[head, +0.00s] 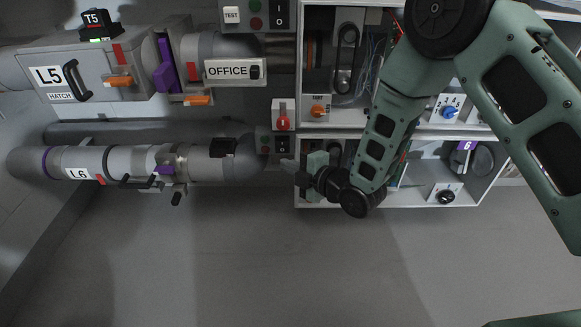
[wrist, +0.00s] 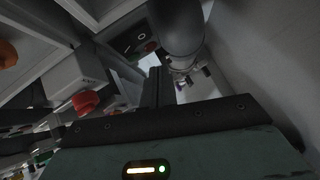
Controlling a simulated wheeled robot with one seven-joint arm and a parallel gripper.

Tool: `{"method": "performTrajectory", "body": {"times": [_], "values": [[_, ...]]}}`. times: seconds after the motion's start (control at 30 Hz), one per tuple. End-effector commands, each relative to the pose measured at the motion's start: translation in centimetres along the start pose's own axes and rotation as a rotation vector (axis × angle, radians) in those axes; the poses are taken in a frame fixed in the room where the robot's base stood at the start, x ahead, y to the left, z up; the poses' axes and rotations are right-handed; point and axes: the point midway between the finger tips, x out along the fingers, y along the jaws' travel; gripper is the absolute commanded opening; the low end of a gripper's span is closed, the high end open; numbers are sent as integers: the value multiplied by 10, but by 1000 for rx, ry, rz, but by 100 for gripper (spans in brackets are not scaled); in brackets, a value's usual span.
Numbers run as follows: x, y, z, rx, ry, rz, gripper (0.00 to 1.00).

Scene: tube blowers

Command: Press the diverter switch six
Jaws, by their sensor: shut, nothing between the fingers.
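My gripper (head: 291,166) is shut and empty, its tip pointing left, close to the right end of the lower pipe marked L6 (head: 76,174). Just above the tip is a small switch plate with a black rocker (head: 283,143) and round buttons beside it. In the wrist view the shut fingers (wrist: 158,86) point up toward the pipe end, and the switch plate (wrist: 134,42) lies beyond them to the upper left. I see no gap small enough to call contact. No readable label marks which switch is diverter six; a purple 6 tag (head: 467,144) is in the lower right cabinet.
A red knob on a white box (head: 283,122) is just above my gripper; its red part also shows in the wrist view (wrist: 85,101). The upper pipe marked L5 (head: 48,75) runs above L6. The floor below is clear.

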Motion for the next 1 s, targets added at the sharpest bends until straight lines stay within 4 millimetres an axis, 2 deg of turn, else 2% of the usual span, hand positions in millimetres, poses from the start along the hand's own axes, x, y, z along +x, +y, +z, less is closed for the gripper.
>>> {"method": "performTrajectory", "body": {"times": [0.6, 0.8, 1.0], "values": [[-82, -19, 2, 3, -2, -5, 0], [-94, -22, 3, 1, -2, -2, 0], [-94, -22, 3, 1, -2, -2, 0]]}}
